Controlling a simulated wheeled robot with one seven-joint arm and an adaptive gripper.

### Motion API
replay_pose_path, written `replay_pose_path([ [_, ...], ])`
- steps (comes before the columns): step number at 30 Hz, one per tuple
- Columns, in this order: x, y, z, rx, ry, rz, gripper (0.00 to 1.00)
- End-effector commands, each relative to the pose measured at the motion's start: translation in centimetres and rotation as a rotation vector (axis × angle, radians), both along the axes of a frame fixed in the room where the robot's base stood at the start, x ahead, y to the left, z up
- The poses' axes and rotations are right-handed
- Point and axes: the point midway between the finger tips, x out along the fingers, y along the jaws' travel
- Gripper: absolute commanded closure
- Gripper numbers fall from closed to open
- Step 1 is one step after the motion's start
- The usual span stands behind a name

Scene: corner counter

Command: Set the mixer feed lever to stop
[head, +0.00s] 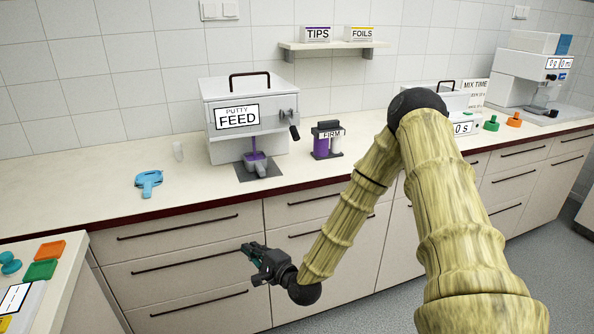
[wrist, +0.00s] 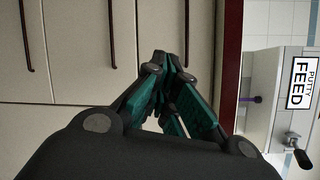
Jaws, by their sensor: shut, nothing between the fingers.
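The mixer (head: 222,98) is a white box labelled "PUTTY FEED" on the counter, left of centre in the head view. Its feed lever (head: 294,130) has a dark grip on the right side, hanging downward. In the wrist view the lever (wrist: 301,158) shows at the lower right edge, beside the sideways "PUTTY FEED" label (wrist: 301,83). My gripper (head: 247,250) is shut and empty, in front of the drawers, below the counter edge and apart from the mixer. Its teal fingers (wrist: 168,62) meet at the tips in the wrist view.
Drawer handles (head: 190,269) stick out near my gripper. A side counter (head: 70,290) stands at left.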

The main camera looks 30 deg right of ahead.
Motion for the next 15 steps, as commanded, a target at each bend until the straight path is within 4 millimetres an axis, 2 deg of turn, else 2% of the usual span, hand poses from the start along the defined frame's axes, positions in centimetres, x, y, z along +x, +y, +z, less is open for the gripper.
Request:
replay_pose_path([
  [1,1.2,-1.8,1.0,0.081,-0.065,-0.033,1.0],
  [3,2.4,-3.9,3.4,0.205,-0.157,-0.061,1.0],
  [6,3.5,-7.3,6.7,0.378,-0.29,-0.085,1.0],
  [12,3.6,-13.6,12.5,0.669,-0.534,-0.071,1.0],
  [15,3.0,-16.3,14.6,0.779,-0.63,-0.044,1.0],
])
